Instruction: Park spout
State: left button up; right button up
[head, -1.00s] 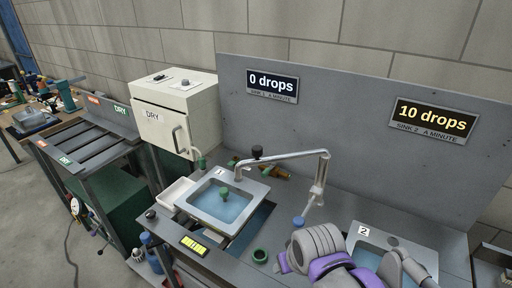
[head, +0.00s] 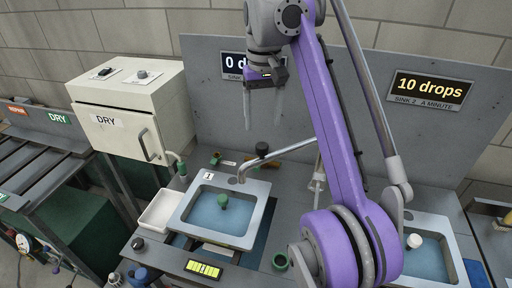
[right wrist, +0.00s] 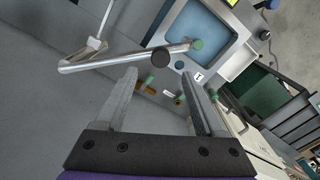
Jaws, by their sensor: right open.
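The spout (head: 275,153) is a bent metal pipe with a dark knob (head: 262,148) on top. Its free end is near the back rim of sink 1 (head: 257,188). My right arm partly hides its post. In the right wrist view the spout (right wrist: 110,60) runs across toward the sink (right wrist: 225,25). My right gripper (head: 262,125) is open and empty, fingers pointing down, in front of the backboard. In the right wrist view its fingers (right wrist: 158,74) are apart, with the spout beyond them. I cannot see contact. My left gripper is not in view.
Sink 2 (head: 450,262) at right is partly behind my arm and holds a white piece (head: 414,241). A white DRY cabinet (head: 122,135) stands left. The board signs read "0 d...", partly hidden, and "10 drops" (head: 432,88).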

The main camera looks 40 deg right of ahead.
aim_at(262, 145)
notch_tip(262, 145, down, 8)
jog(key=shift+r+b, duration=0.1)
jog(key=shift+b, duration=0.95)
jog(key=shift+f, duration=0.7)
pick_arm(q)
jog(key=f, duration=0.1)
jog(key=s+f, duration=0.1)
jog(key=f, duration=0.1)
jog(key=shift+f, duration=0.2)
pick_arm(e)
grip_shut()
